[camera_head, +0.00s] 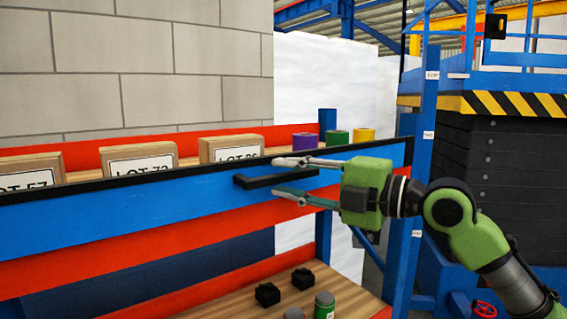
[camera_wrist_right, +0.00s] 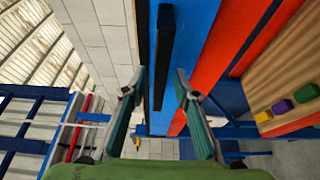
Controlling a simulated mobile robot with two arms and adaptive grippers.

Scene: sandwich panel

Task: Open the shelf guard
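The shelf guard (camera_head: 120,200) is a long blue panel with a black top edge, across the front of the shelf. A black bar handle (camera_head: 250,183) sticks out from it near its right end. My right gripper (camera_head: 279,177) is open, one finger above the handle and one below. In the right wrist view the handle (camera_wrist_right: 163,45) reaches between the two spread fingers (camera_wrist_right: 160,80), with gaps on both sides. The blue guard (camera_wrist_right: 196,40) is behind it. I cannot see my left gripper.
Behind the guard stand boxes labelled LOT (camera_head: 138,160) and purple (camera_head: 305,141), green (camera_head: 337,138) and yellow (camera_head: 363,135) items. A lower wooden shelf (camera_head: 240,290) holds black parts (camera_head: 267,294) and a green can (camera_head: 324,305). A blue post (camera_head: 405,240) stands right of the guard.

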